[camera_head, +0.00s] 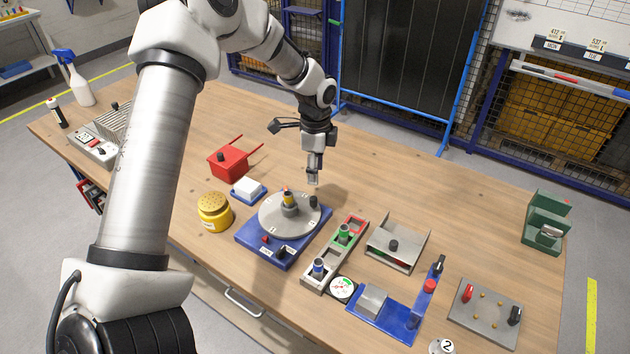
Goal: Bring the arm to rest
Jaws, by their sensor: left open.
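My left arm comes in from the left and reaches over the wooden table. Its gripper (314,176) points down and is open, above the table just behind the rotary jig. The jig is a round grey turntable (272,222) on a blue base (250,240). A small part with a yellow-orange top (288,197) stands upright at the turntable's centre. The gripper looks empty and apart from the jig, though its fingertips are small in this view. My right gripper is not in view.
Near the jig are a red box (229,163), a yellow canister (214,212), a white block on a blue tray (248,189) and a red-green tray with cylinders (318,270). A grey bracket (411,240), blue fixture (385,313) and grey plate (480,318) fill the right.

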